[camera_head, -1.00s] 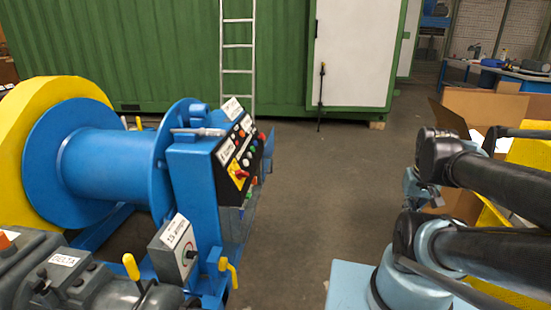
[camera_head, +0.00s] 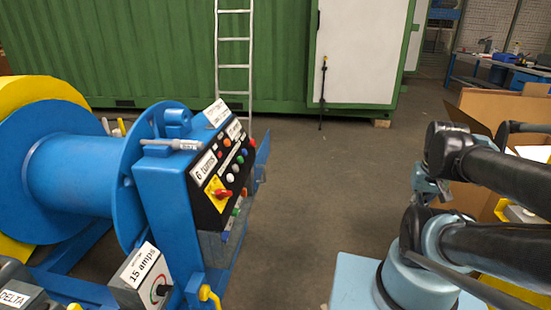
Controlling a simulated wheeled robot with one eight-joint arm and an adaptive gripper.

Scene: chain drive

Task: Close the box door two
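No door marked two can be picked out. A cardboard box (camera_head: 500,108) with raised flaps stands at the right, partly behind my arm. A white door panel (camera_head: 361,52) on the green container at the back looks flush with the wall. My arm is folded at the right. What seems to be my gripper (camera_head: 432,190) hangs below the wrist in front of the cardboard box, small and partly hidden, away from the winch.
The blue winch (camera_head: 80,172) with its button panel (camera_head: 222,180) fills the left. A ladder (camera_head: 234,60) leans on the green container (camera_head: 110,50). A black stand (camera_head: 322,95) is near the white panel. Bare grey floor (camera_head: 330,180) lies between winch and arm.

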